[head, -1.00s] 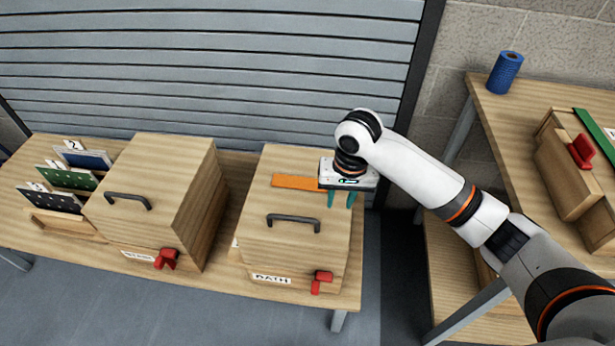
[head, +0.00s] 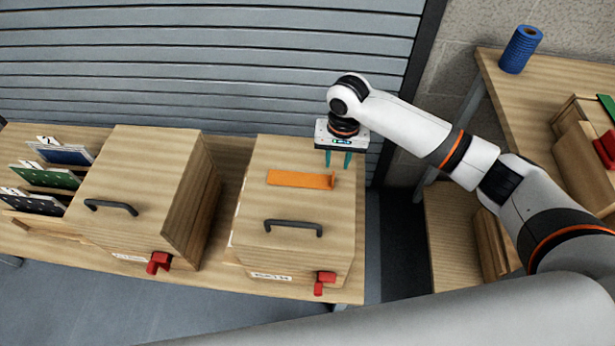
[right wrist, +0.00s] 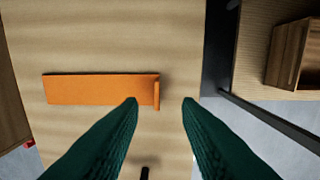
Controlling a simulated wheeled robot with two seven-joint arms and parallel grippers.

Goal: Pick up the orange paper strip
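The orange paper strip (head: 298,179) lies flat on top of the wooden box (head: 281,203) on the right of the bench. Its right end has a small upturned lip, which also shows on the strip in the right wrist view (right wrist: 100,89). My right gripper (head: 338,163) is above the box top, just beyond the strip's right end. Its two green fingers are apart with nothing between them, as the right wrist view also shows (right wrist: 159,104). The strip's lip is beyond the left fingertip in that view. My left gripper is not in view.
The box has a dark handle (head: 293,226) and a red latch (head: 325,280). A second wooden box (head: 125,186) stands to its left, beside a rack of panels (head: 46,179). A slatted shutter (head: 210,60) rises behind. A side table (head: 555,81) with a blue roll (head: 520,49) is at right.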

